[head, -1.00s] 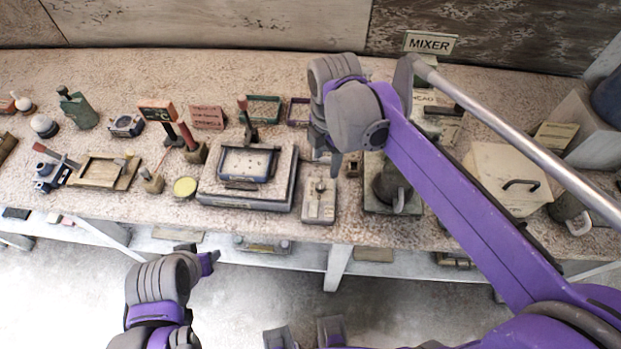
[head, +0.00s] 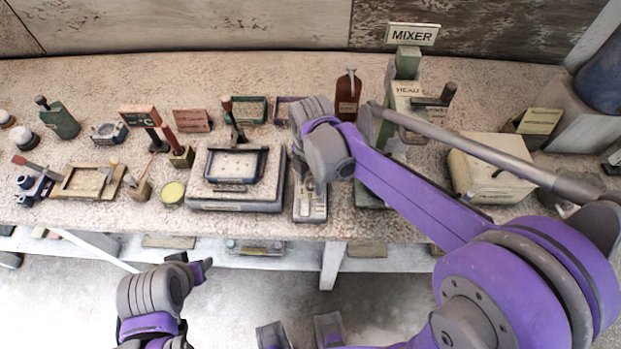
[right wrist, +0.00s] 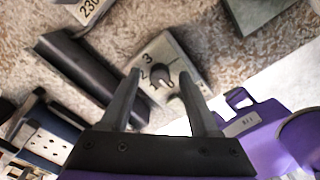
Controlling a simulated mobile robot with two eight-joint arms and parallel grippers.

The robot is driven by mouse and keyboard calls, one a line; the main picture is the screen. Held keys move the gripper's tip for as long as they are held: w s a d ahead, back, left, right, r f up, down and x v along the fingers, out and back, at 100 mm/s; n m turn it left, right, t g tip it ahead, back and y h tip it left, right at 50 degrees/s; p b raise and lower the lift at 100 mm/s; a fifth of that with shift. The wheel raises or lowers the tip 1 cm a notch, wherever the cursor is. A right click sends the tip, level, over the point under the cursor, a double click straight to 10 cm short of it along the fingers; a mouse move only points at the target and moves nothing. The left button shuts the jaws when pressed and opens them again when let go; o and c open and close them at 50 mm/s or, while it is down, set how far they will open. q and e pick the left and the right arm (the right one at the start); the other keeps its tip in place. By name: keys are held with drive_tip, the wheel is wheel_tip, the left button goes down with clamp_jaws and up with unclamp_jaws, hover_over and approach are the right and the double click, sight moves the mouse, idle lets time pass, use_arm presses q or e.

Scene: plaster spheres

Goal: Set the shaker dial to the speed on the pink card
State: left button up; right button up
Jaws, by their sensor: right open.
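The shaker (head: 270,192) is a grey base with a dark-framed tray on top. A small pale dial panel (head: 311,212) stands just right of it, partly hidden by my right wrist. In the right wrist view the dial's dark knob (right wrist: 161,79) shows with a 2 and a 3 beside it; its exact setting is unclear. My right gripper (right wrist: 162,82) is open, its fingers on either side of the knob in that view; contact cannot be told. The pink card (head: 191,121) stands behind the shaker, its text too small to read. My left gripper (head: 198,268) is off the bench's front edge.
A mixer (head: 405,75) and a brown bottle (head: 347,95) stand behind my right arm. A pale box (head: 490,168) is on the right. A wooden tray (head: 88,181) and a yellow-topped round pot (head: 173,193) lie left of the shaker.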

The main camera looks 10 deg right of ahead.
clamp_jaws()
idle(0.3)
